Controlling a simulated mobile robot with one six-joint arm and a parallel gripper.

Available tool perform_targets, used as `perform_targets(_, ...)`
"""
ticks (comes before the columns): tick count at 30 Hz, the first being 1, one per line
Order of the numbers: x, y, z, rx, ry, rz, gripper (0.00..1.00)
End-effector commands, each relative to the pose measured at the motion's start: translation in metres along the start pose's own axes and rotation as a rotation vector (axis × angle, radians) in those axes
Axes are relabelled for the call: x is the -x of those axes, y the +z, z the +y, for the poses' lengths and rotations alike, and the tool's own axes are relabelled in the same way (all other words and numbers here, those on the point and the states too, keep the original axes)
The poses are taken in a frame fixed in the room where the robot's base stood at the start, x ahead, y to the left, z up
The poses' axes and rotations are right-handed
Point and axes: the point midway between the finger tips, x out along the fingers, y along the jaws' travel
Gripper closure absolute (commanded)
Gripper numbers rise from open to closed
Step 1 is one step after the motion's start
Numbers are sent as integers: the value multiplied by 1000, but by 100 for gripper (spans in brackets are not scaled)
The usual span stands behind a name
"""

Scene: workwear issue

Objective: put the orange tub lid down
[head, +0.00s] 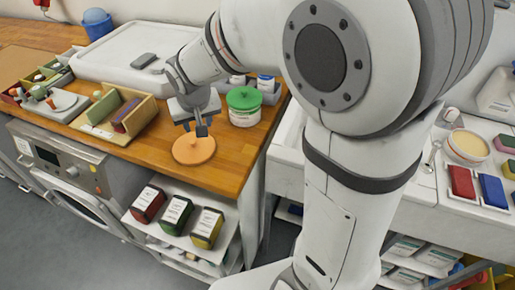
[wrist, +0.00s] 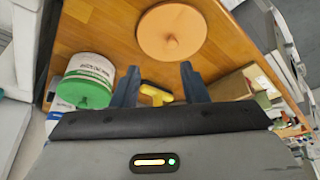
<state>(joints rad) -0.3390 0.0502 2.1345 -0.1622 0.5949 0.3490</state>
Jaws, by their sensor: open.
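The orange tub lid (head: 194,148) lies flat on the wooden counter (head: 232,167), close to its front edge. It is round with a small knob in the middle, and it also shows in the wrist view (wrist: 172,32), beyond the fingertips. My gripper (head: 202,131) is above the counter at the far side of the lid. In the wrist view its two fingers (wrist: 158,75) are apart, with nothing held between them, and the lid is clear of them.
A white tub with a green lid (head: 244,106) stands right of my gripper. A wooden divided holder (head: 120,112) stands to the left. A yellow object (wrist: 157,93) shows between the fingers in the wrist view. A white tray (head: 120,62) is behind.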

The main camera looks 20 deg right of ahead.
Motion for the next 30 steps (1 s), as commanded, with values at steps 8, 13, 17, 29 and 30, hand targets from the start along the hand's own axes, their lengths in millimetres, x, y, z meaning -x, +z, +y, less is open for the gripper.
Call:
perform_targets(8, 73, 92, 84, -71, 36, -58, 60)
perform_targets(13, 96, 149, 106, -97, 37, -93, 60)
perform_targets(17, 104, 174, 113, -105, 32, -109, 60)
perform_targets(29, 105, 182, 114, -105, 30, -116, 60)
perform_targets(30, 105, 182, 114, -105, 30, -116, 60)
